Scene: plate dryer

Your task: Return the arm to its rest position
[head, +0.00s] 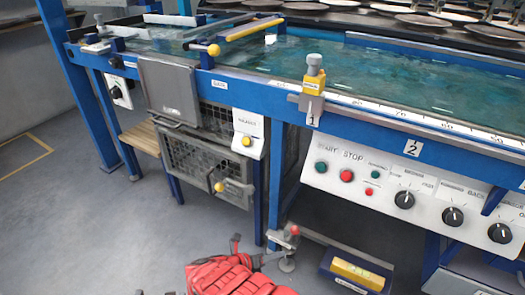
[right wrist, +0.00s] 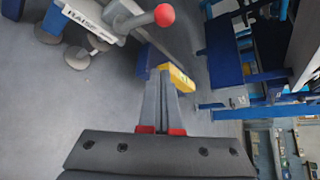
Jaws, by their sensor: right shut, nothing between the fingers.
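My right gripper (right wrist: 161,82) shows in the right wrist view. Its two grey fingers, red at the base, are closed together with nothing between them. The fingertips point toward a yellow-topped block (right wrist: 178,77) on the far side; I cannot tell the gap. A grey lever with a red ball knob (right wrist: 164,14) is just ahead and to the left of the fingers, and nothing is gripped there. In the head view I cannot clearly make out either gripper. My left gripper is not in view.
The blue-framed machine (head: 236,90) has a water-filled trough (head: 330,62) and a control panel (head: 395,185) with knobs and buttons. A mesh door (head: 205,168) hangs below. A yellow-topped box (head: 358,275) and a red-knobbed lever (head: 293,230) are near the floor. Grey floor (head: 70,220) is clear at left.

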